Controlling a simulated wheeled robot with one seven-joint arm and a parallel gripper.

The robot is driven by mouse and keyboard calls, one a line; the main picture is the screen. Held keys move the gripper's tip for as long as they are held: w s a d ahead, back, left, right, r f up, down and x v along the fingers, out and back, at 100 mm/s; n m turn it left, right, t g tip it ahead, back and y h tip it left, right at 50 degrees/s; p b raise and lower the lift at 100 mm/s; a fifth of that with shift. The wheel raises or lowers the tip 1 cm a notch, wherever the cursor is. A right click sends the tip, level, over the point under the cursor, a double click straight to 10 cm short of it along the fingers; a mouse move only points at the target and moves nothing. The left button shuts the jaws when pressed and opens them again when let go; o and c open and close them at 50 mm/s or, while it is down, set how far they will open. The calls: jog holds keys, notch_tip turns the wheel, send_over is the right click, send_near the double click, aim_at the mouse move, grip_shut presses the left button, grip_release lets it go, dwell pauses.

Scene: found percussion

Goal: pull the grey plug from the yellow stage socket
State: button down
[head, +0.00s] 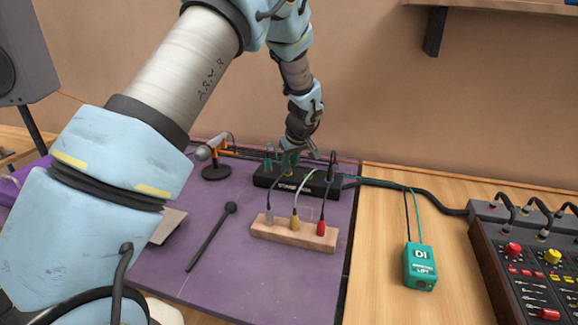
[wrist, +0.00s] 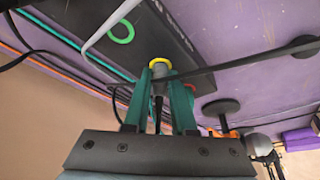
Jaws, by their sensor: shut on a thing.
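The black stage box (head: 322,186) stands at the back of the purple mat. My gripper (head: 289,168) is over its middle, pointing down. In the wrist view, the teal fingers of my gripper (wrist: 158,98) are shut on the grey plug (wrist: 159,74), which is in line with the yellow-ringed socket (wrist: 159,62). The plug's end meets the yellow ring; how deep it sits is hidden. A green-ringed socket (wrist: 121,32) lies to the left in the wrist view.
A wooden block (head: 292,235) with grey, yellow and red plugs stands in front of the box, cables arching between them. A microphone (head: 212,147) and a black mallet (head: 211,235) are left. A teal DI box (head: 419,266) and a mixer (head: 530,262) are right.

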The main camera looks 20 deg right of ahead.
jog(key=shift+r, duration=0.8)
jog(key=shift+r+p, duration=0.25)
jog(key=shift+p, duration=0.1)
jog(key=shift+r+p, duration=0.45)
jog(key=shift+r, duration=1.05)
